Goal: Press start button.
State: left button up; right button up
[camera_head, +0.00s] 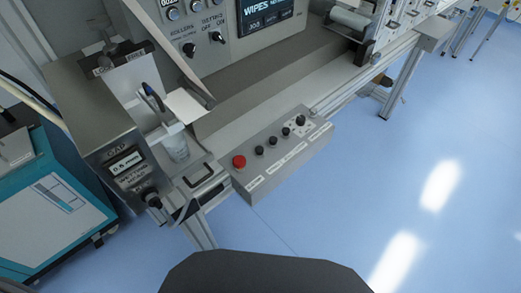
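A grey button box (285,160) sits at the front edge of the machine, near the middle of the view. A red round button (239,161) is at its left end. A row of several small black buttons (273,141) runs from it up to the right. White labels line the box, but they are too small to read, so I cannot tell which button is start. Neither of my grippers is in view, and nothing touches the buttons.
The grey converter (270,85) has a panel of knobs and a "WIPES" screen (268,12) behind the box. A unit labelled "GAP" (125,165) juts out at left. A teal cabinet (55,205) stands far left. Blue floor (400,175) is clear at right.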

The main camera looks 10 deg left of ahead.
aim_at(259, 150)
jog(key=z, duration=0.05)
jog(key=k, duration=0.5)
jog(key=z, duration=2.05)
jog(key=i, duration=1.75)
jog(key=u, duration=2.5)
